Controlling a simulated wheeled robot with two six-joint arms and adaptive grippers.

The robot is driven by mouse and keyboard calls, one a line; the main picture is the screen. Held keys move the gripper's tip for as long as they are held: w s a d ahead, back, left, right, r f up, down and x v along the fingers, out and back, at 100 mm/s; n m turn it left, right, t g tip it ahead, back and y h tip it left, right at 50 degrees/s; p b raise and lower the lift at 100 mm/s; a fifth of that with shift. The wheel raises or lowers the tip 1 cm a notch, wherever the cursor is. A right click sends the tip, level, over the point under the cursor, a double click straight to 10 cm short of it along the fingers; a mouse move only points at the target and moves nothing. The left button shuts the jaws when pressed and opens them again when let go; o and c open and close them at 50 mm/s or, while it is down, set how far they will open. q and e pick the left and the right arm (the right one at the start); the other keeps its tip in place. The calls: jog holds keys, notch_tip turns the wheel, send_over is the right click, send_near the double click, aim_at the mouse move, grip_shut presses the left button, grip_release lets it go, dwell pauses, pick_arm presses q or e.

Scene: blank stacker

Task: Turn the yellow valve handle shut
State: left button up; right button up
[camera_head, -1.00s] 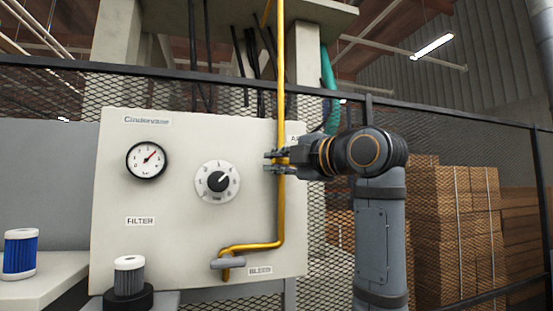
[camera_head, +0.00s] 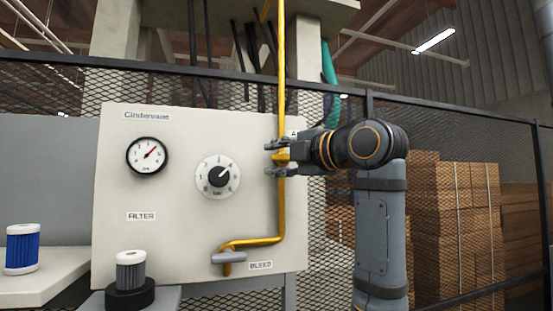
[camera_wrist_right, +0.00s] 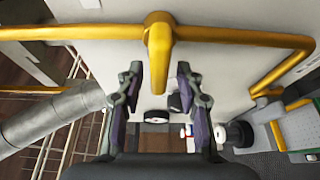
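The yellow valve handle (camera_head: 281,157) is on the vertical yellow pipe (camera_head: 282,210) at the panel's right edge, partly hidden by my right gripper in the head view. In the right wrist view the handle (camera_wrist_right: 158,55) sticks out across the pipe (camera_wrist_right: 80,32), its free end between the fingertips. My right gripper (camera_head: 269,159) is open around the handle, one finger above and one below it. In the wrist view, gaps show between the handle and both fingers (camera_wrist_right: 160,78). My left gripper is not in view.
A blue filter (camera_head: 21,250) and a grey filter (camera_head: 130,271) stand at lower left. Mesh fencing and stacked boxes (camera_head: 440,215) lie behind my arm.

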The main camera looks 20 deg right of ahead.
jog(key=shift+s+d, duration=0.1)
jog(key=shift+s, duration=0.05)
jog(key=v, duration=1.1)
jog(key=shift+s, duration=0.3)
jog(key=shift+d, duration=0.1)
